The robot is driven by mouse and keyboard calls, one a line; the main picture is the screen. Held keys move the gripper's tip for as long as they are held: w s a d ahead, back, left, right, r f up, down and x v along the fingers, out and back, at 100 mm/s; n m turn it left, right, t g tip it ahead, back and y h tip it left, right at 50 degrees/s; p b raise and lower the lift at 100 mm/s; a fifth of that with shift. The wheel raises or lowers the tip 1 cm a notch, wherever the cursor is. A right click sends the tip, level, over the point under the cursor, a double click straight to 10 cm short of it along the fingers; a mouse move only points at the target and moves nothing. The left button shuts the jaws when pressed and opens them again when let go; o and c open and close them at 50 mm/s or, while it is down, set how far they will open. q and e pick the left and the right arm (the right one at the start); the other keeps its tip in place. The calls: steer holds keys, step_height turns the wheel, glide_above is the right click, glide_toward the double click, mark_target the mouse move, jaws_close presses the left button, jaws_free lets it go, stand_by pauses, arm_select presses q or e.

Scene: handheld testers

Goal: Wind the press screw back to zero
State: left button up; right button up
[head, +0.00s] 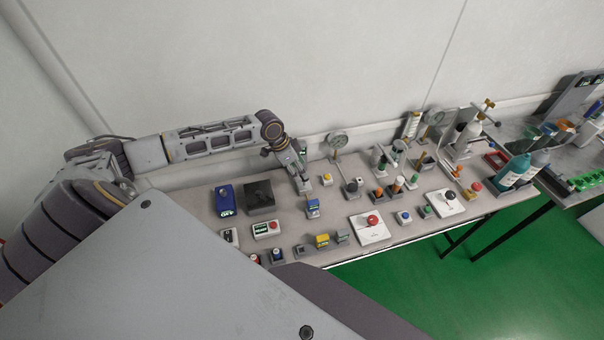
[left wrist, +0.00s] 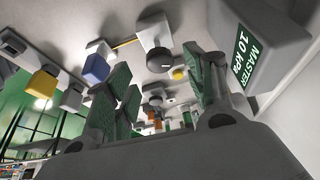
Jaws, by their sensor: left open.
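In the left wrist view, which looks upside down, a black round knob (left wrist: 158,60) with a pale rim sits on a light block (left wrist: 153,30), with a thin brass rod at its side. It is possibly the press screw; no zero mark is readable. My left gripper (head: 304,187) is over the bench, left of this knob. Its green-padded fingers (left wrist: 165,95) are apart with nothing between them. My right gripper is out of view.
A box marked MASTER 10 kPa (left wrist: 240,48) is close beside the left gripper. A blue block (head: 313,208), yellow button (head: 327,179) and dark box (head: 259,197) stand nearby. Red-button plates (head: 371,232), bottles and several small devices crowd the bench to the right. A wall runs behind.

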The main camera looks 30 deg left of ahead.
mark_target(304, 180)
arm_select(q)
steer(key=shift+x, duration=1.9)
steer(key=shift+c, duration=0.2)
steer(key=c, duration=1)
